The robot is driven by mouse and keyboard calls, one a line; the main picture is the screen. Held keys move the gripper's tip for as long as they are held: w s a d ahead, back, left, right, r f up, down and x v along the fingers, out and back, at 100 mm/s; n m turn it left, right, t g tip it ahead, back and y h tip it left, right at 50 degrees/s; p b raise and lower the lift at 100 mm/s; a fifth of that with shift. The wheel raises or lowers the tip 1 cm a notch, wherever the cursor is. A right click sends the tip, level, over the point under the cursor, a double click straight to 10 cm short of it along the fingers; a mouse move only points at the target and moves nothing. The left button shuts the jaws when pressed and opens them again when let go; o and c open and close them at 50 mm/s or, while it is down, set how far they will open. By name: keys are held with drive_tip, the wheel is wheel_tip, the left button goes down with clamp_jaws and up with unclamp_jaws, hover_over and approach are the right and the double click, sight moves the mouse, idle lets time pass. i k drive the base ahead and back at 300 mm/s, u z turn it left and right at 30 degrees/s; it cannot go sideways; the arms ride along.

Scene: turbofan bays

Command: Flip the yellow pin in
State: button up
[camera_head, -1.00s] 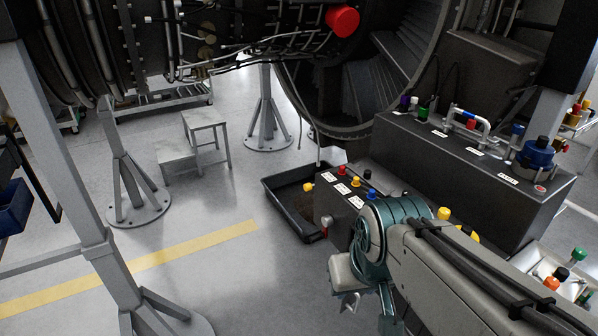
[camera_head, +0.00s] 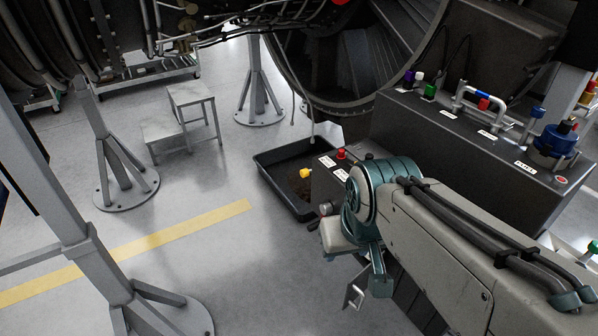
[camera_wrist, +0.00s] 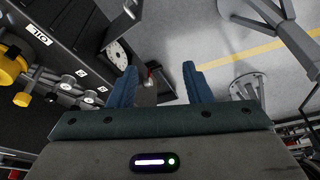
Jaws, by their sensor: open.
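A small yellow knob (camera_head: 305,173) sticks out from the left end of the low black box (camera_head: 326,186), over the black tray; I cannot tell if it is the yellow pin. In the wrist view, a yellow wheel (camera_wrist: 11,66) and a smaller yellow part (camera_wrist: 22,99) sit at the left on a dark panel. My gripper (camera_wrist: 159,68) is open, its two blue fingers apart with nothing held between them. The yellow parts lie well left of the fingers. In the head view my arm covers much of the low box, and my fingers cannot be made out.
A black drip tray (camera_head: 268,178) lies on the floor beside the low box. A long black console (camera_head: 440,150) with coloured caps and a handle stands behind my arm. Grey stands (camera_head: 120,165) and a step stool (camera_head: 190,95) are at left.

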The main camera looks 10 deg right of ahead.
sight(304, 173)
drive_tip(key=k, duration=0.65)
drive_tip(key=u, duration=0.65)
drive_tip(key=i, duration=1.55)
drive_tip(key=z, duration=0.6)
